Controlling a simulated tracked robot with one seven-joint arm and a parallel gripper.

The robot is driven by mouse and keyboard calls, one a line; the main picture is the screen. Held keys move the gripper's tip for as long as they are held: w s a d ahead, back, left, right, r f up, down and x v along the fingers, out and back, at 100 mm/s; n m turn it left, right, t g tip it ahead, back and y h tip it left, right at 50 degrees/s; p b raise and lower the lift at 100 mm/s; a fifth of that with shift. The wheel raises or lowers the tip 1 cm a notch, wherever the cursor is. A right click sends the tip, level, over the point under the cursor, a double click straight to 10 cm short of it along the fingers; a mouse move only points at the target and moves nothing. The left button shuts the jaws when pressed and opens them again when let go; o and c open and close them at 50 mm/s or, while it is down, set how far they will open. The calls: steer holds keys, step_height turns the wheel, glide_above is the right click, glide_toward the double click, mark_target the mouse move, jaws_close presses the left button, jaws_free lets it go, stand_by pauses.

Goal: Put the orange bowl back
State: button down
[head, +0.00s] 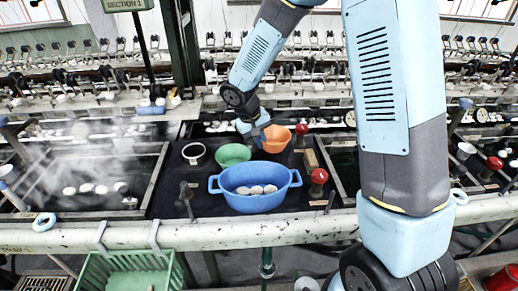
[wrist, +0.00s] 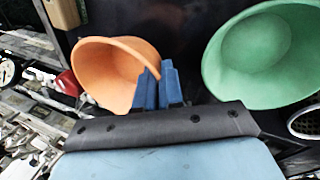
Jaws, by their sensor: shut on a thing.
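The orange bowl (head: 275,139) is at the back of the dark bench surface in the head view, right of the green bowl (head: 233,155). In the wrist view the orange bowl (wrist: 118,72) is tilted, its opening partly facing the camera. My gripper (wrist: 156,88) has its blue fingers shut on the bowl's rim at the near right side. In the head view my gripper (head: 260,131) reaches down at the bowl's left edge. I cannot tell whether the bowl touches the surface. The green bowl (wrist: 262,50) is apart from it, at the right of the wrist view.
A blue two-handled basin (head: 255,198) with several white cocoons stands in front. A white ring-shaped cup (head: 194,153) is left of the green bowl. Red-knobbed valves (head: 319,177) and a wooden block (head: 306,160) stand to the right. Steaming water troughs flank the bench.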

steer(key=shift+w+f, duration=0.2)
steer(key=shift+f, duration=1.6)
steer(key=c, duration=1.3)
jaws_free()
